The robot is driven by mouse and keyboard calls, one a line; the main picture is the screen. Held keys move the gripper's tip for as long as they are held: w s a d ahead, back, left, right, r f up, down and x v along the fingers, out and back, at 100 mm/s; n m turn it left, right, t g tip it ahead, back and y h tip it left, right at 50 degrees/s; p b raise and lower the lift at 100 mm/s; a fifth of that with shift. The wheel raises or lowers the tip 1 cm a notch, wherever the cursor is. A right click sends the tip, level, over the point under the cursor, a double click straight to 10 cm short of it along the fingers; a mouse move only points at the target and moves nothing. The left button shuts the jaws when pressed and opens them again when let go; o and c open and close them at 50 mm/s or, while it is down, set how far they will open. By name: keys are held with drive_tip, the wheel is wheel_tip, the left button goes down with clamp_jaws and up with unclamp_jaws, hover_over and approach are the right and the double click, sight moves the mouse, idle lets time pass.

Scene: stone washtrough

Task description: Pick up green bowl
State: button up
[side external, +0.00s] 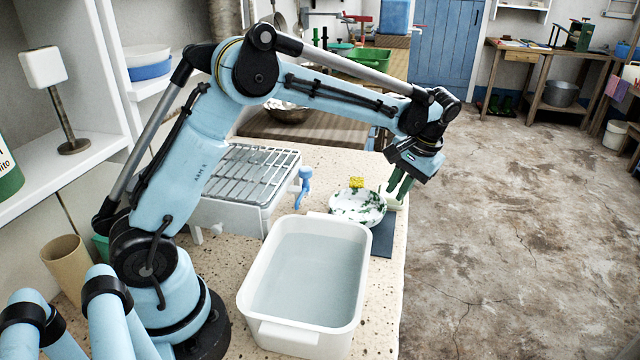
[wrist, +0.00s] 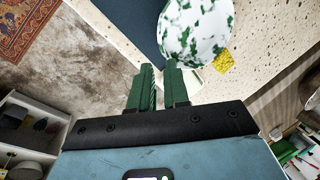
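The green bowl (side external: 358,208) is white with green blotches. It sits on the speckled counter behind the white basin, by the dark mat. In the wrist view the bowl (wrist: 196,30) is at the top, just beyond the fingertips. My gripper (side external: 399,188) points down with two green fingers at the bowl's right side, near its rim. In the wrist view my gripper (wrist: 158,68) shows a narrow gap between its fingers, with nothing clearly held in it. The right finger overlaps the bowl's edge in the picture; I cannot tell whether they touch.
A yellow sponge (side external: 357,183) lies just behind the bowl. A white water-filled basin (side external: 252,300) stands in front. The dark mat (side external: 383,236) lies near the counter's right edge, with open floor beyond.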

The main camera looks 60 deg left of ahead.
sight(382, 214)
drive_tip(key=shift+x, duration=4.2)
drive_tip(key=shift+s+a, duration=0.15)
drive_tip(key=shift+s, duration=0.05)
clamp_jaws()
drive_tip(key=shift+r, duration=0.1)
